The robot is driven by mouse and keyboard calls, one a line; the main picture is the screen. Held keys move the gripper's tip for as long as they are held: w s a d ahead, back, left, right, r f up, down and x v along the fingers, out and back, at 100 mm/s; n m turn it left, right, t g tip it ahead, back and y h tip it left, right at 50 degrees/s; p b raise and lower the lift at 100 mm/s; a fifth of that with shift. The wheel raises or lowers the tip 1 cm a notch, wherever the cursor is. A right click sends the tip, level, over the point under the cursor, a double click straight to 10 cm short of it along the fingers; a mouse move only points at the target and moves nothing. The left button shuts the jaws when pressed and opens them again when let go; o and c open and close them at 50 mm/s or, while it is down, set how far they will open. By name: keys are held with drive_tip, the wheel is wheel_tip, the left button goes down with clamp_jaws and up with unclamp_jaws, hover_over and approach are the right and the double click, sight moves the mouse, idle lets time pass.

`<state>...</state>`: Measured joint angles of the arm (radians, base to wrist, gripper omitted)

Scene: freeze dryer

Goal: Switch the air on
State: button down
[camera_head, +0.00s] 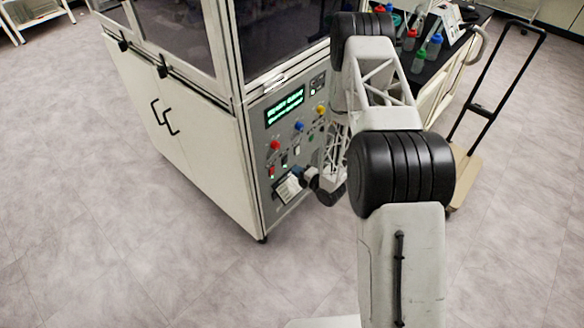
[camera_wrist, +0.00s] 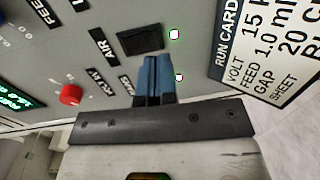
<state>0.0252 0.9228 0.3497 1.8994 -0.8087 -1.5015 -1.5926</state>
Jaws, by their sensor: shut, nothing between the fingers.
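In the wrist view, the label AIR (camera_wrist: 103,46) sits on the grey control panel beside a black rectangular switch (camera_wrist: 140,40). My gripper (camera_wrist: 153,60) has its two blue fingers shut together with nothing between them. The fingertips are right at the lower edge of the switch as pictured; I cannot tell whether they touch it. The switch's face is dark and its position cannot be read. Two small lit lamps (camera_wrist: 174,34) are near the switch and fingers. In the head view, my arm covers part of the panel (camera_head: 262,170).
A red knob (camera_wrist: 70,95) and a green-lettered display (camera_wrist: 15,100) are at the left of the wrist view. A run card (camera_wrist: 265,50) is at the right. In the head view, a blue knob (camera_head: 298,126) and a yellow knob (camera_head: 320,110) stick out; a cart with bottles stands behind.

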drive_tip(key=f+v, duration=0.2)
drive_tip(key=v, duration=0.7)
drive_tip(key=shift+s+d, duration=0.3)
drive_tip(key=shift+d, duration=0.05)
drive_tip(key=shift+s+d, duration=0.1)
drive_tip(key=shift+d, duration=0.05)
drive_tip(key=v, duration=0.8)
drive_tip(key=shift+s+d+f, duration=0.2)
drive_tip(key=shift+s+f, duration=0.05)
drive_tip(key=shift+f, duration=0.1)
drive_tip(key=shift+w, duration=0.1)
idle(0.7)
